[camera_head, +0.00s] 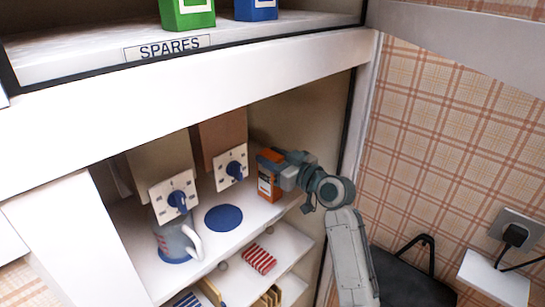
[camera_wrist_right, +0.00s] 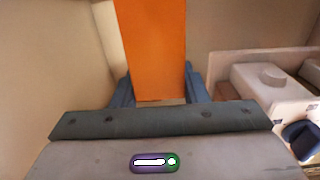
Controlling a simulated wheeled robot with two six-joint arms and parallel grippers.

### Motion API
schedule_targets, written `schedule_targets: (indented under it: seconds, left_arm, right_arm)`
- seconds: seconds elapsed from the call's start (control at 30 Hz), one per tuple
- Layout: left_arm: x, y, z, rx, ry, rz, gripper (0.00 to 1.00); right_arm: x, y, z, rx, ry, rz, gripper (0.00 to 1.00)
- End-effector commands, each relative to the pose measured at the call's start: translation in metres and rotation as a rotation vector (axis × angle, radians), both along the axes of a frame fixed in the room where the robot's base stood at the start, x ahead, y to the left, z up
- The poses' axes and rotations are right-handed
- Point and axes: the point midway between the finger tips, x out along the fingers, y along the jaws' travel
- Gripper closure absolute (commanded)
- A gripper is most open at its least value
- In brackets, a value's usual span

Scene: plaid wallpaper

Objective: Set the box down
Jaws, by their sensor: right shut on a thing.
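The orange box (camera_head: 268,186) is upright at the right side of the cupboard's upper inside shelf. Its label side faces out in the head view. My right gripper (camera_head: 283,170) is shut on the box, reaching in from the right. In the right wrist view the plain orange side of the box (camera_wrist_right: 150,45) stands between the two blue-grey fingers of my gripper (camera_wrist_right: 158,92). The box's lower end is at or just above the shelf (camera_head: 246,222); I cannot tell whether it touches. My left gripper is not in view.
A blue round mat (camera_head: 223,218) lies bare left of the box. A pale jug (camera_head: 172,240) stands further left. Two dial panels (camera_head: 174,197) (camera_head: 231,168) with blue knobs are behind. A red-striped item (camera_head: 259,259) lies on the lower shelf. The cupboard's right wall is close to my arm.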

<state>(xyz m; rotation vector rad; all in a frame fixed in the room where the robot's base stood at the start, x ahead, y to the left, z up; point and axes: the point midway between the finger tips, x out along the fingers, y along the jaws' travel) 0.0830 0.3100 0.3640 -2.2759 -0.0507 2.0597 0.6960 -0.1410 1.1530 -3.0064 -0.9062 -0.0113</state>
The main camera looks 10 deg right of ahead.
Motion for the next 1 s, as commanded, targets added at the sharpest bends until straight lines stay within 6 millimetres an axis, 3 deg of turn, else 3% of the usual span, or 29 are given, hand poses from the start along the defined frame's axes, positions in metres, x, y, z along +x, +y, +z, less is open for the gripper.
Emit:
schedule_targets:
  seconds: [0.03, 0.13, 0.53, 1.0]
  left_arm:
    - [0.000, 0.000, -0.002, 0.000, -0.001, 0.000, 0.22]
    - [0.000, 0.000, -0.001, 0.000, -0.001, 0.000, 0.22]
    - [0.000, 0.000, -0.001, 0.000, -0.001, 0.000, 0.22]
    - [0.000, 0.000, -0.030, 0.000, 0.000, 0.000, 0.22]
  right_arm:
    - [0.000, 0.000, -0.002, 0.000, 0.000, 0.000, 0.58]
    - [0.000, 0.000, -0.001, 0.000, 0.000, 0.000, 0.39]
    - [-0.003, -0.003, -0.001, -0.002, 0.000, -0.001, 0.38]
    - [-0.078, -0.052, -0.003, -0.005, -0.001, 0.000, 0.38]
